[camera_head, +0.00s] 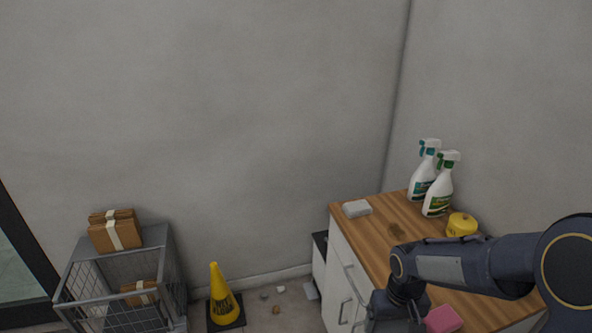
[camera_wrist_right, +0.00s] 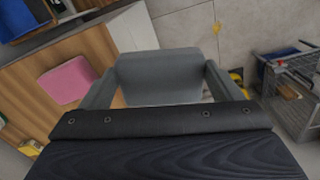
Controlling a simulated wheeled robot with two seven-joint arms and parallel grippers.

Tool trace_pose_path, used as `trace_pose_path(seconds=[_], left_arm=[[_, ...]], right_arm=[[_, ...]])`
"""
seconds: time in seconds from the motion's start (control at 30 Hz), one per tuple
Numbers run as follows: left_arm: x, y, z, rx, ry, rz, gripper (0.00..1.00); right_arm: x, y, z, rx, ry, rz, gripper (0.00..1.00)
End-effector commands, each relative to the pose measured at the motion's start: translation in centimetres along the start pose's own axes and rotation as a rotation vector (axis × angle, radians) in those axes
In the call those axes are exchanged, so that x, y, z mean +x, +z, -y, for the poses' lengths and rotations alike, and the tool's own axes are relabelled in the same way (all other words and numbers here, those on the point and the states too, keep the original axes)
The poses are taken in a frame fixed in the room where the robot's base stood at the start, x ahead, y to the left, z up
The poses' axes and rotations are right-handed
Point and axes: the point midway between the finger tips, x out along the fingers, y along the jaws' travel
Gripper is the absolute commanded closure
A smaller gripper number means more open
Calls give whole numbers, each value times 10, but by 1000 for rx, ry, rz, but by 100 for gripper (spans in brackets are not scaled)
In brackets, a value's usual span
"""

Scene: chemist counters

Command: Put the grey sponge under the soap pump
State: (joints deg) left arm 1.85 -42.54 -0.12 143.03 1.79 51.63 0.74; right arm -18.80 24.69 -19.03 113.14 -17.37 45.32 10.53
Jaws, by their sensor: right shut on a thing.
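My right gripper (camera_wrist_right: 160,86) is shut on a grey block, which looks like the grey sponge (camera_wrist_right: 160,72), held between its two fingers in the right wrist view. In the head view my right arm reaches in from the right, with its wrist end over the counter's left front edge; the fingertips and held sponge cannot be made out clearly there. I see no soap pump that I can be sure of. A pink sponge (camera_head: 443,319) lies on the counter near the arm; it also shows in the right wrist view (camera_wrist_right: 66,80). My left gripper is not in view.
The wooden counter (camera_head: 385,222) bears a pale block (camera_head: 357,208) at its back left corner, two spray bottles (camera_head: 438,190) and a yellow round container (camera_head: 461,224) by the wall. A wire cart (camera_head: 120,290) and a yellow cone (camera_head: 221,295) stand on the floor to the left.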

Motion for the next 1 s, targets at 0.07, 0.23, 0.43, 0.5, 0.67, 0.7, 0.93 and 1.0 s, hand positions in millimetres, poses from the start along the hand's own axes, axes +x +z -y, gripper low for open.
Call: trace_pose_path(seconds=[0.07, 0.23, 0.43, 0.5, 0.67, 0.7, 0.93, 1.0], left_arm=[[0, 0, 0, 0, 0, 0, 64], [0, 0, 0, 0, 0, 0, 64], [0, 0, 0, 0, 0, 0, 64], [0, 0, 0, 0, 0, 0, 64], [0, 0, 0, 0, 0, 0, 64], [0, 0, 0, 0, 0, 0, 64], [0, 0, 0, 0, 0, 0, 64], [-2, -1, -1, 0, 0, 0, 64]], right_arm=[[20, -15, 3, 21, 3, 7, 36], [46, -34, 7, 50, 1, 1, 36], [52, -39, 8, 59, -1, -3, 36], [52, -39, 8, 60, -2, -3, 36], [52, -39, 8, 59, -1, -3, 36], [52, -39, 8, 58, -1, -2, 36], [52, -38, 8, 58, -1, -2, 36], [49, -38, 8, 58, -1, -2, 36]])
